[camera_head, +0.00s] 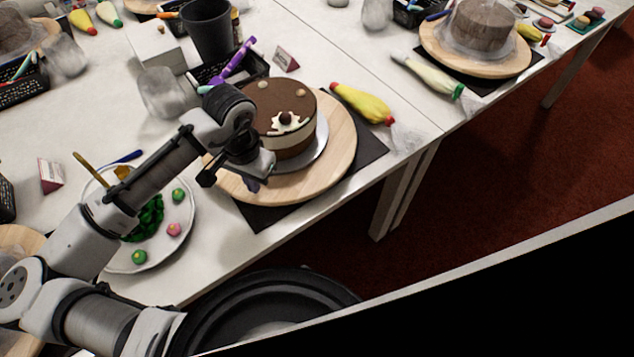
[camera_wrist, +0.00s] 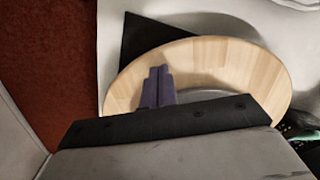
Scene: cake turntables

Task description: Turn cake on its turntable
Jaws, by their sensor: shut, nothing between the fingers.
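The chocolate cake (camera_head: 285,101) with white and brown layers and a cream decoration on top stands on a silver board (camera_head: 316,150) on a round wooden turntable (camera_head: 342,140). The turntable rests on a black mat (camera_head: 367,150). My gripper (camera_head: 252,184) is over the near left part of the turntable, beside the cake's near side. In the wrist view my gripper (camera_wrist: 159,72) is shut with its fingers together and empty, over the wooden turntable (camera_wrist: 245,65). I cannot tell whether the fingertips touch the wood. The cake is hidden in the wrist view, and my arm covers its left side in the head view.
A plate (camera_head: 182,225) with green and pink sweets lies beneath my arm. A yellow piping bag (camera_head: 362,103) lies right of the turntable. A black tray (camera_head: 255,66), a dark cup (camera_head: 207,30) and a clear crumpled wrap (camera_head: 163,92) stand behind. The table's front edge is close.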

